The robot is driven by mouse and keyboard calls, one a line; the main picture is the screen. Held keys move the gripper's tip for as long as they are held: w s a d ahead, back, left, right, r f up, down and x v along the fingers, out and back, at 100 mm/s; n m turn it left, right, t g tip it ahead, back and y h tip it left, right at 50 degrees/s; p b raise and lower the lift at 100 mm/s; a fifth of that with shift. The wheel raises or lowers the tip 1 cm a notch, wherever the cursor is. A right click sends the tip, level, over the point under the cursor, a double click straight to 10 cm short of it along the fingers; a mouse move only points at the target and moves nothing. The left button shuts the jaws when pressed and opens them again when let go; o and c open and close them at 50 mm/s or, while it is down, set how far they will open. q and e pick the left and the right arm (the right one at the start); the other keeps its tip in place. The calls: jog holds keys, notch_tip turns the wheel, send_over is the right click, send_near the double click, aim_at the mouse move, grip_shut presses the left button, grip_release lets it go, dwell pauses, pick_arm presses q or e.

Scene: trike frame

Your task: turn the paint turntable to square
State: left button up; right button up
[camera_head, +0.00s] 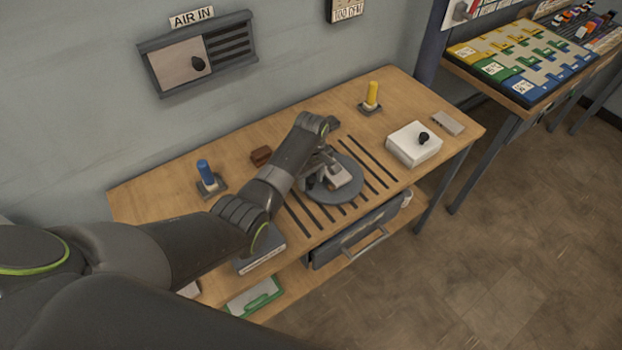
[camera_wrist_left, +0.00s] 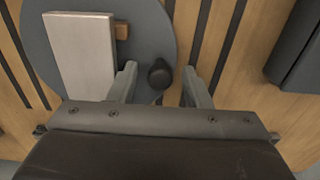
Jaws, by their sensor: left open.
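The paint turntable (camera_head: 338,198) is a round grey disc on the wooden bench; it also fills the upper left of the left wrist view (camera_wrist_left: 152,25). A pale flat rectangular part (camera_wrist_left: 82,55) lies on it, slightly tilted in that view, with a small brown block (camera_wrist_left: 122,31) beside it. A dark round knob (camera_wrist_left: 160,74) shows near the disc's edge. My left gripper (camera_head: 318,172) is at the disc's left side in the head view. In the wrist view its open fingers (camera_wrist_left: 159,85) stand either side of the knob, with gaps visible. My right gripper is not in view.
Dark slots run across the bench top around the disc. A blue-handled tool (camera_head: 205,173), a brown block (camera_head: 261,156), a yellow-handled tool (camera_head: 371,95) and a white box with a black knob (camera_head: 412,148) stand around it. A drawer (camera_head: 358,235) is below.

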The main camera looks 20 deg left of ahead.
pick_arm(q)
jog(key=shift+s+f, duration=0.1)
jog(key=shift+f, duration=0.2)
jog(key=shift+c, duration=0.4)
jog(key=shift+c, duration=1.2)
grip_shut()
